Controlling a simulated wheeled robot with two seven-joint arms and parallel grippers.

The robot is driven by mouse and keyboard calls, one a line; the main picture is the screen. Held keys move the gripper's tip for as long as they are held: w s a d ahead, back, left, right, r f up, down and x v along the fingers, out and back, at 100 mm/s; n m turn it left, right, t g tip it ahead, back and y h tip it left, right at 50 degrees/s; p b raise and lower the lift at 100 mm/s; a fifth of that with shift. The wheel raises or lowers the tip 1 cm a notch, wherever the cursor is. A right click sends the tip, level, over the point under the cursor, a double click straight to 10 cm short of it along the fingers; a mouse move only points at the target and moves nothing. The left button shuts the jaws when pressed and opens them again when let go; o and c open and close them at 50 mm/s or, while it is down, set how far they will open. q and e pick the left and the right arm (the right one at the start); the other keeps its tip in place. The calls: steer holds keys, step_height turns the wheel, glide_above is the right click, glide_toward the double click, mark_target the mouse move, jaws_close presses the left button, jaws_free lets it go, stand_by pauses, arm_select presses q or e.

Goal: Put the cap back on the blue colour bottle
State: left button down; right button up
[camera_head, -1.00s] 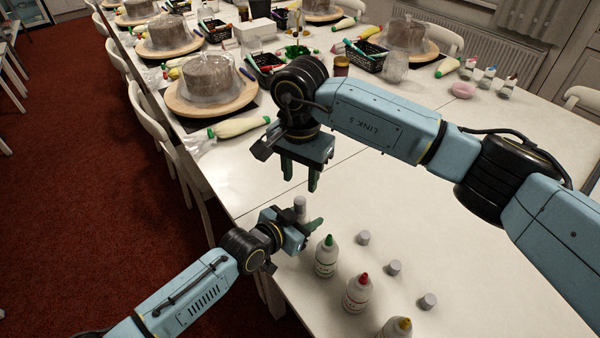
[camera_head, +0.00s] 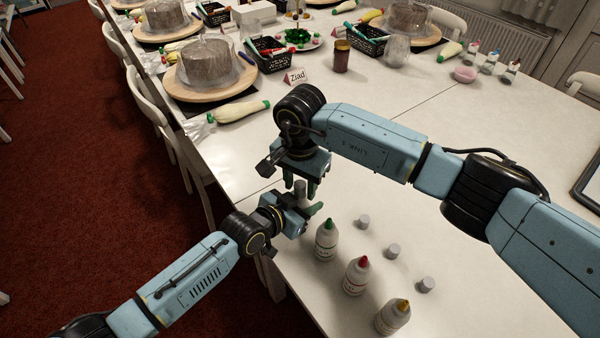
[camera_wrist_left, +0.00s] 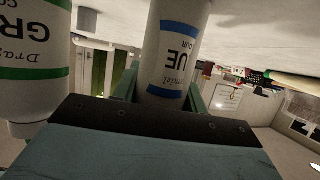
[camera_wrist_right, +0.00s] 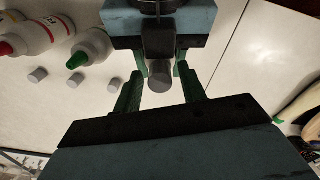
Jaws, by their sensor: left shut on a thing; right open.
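My left gripper (camera_head: 305,215) is shut on the blue colour bottle, whose white body and blue-banded label (camera_wrist_left: 172,55) show in the left wrist view. A grey cap (camera_wrist_right: 160,75) sits at the bottle's top; it also shows in the head view (camera_head: 300,190). No blue nozzle shows, and I cannot tell how firmly the cap sits. My right gripper (camera_head: 301,188) is open directly above the left one. In the right wrist view its green fingers (camera_wrist_right: 162,92) stand on either side of the cap, with gaps visible.
Bottles with green (camera_head: 327,240), red (camera_head: 356,275) and yellow (camera_head: 393,317) tips stand nearby. Three loose grey caps (camera_head: 363,221) (camera_head: 392,251) (camera_head: 427,285) lie beside them. A piping bag (camera_head: 238,111) and a cake turntable (camera_head: 205,88) are farther back.

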steer(key=shift+f, duration=0.1)
steer(key=shift+c, duration=0.4)
jaws_close()
steer(key=m, duration=0.6)
steer(key=shift+m, duration=0.3)
steer(key=shift+o, duration=0.7)
jaws_free()
steer(key=shift+r, duration=2.25)
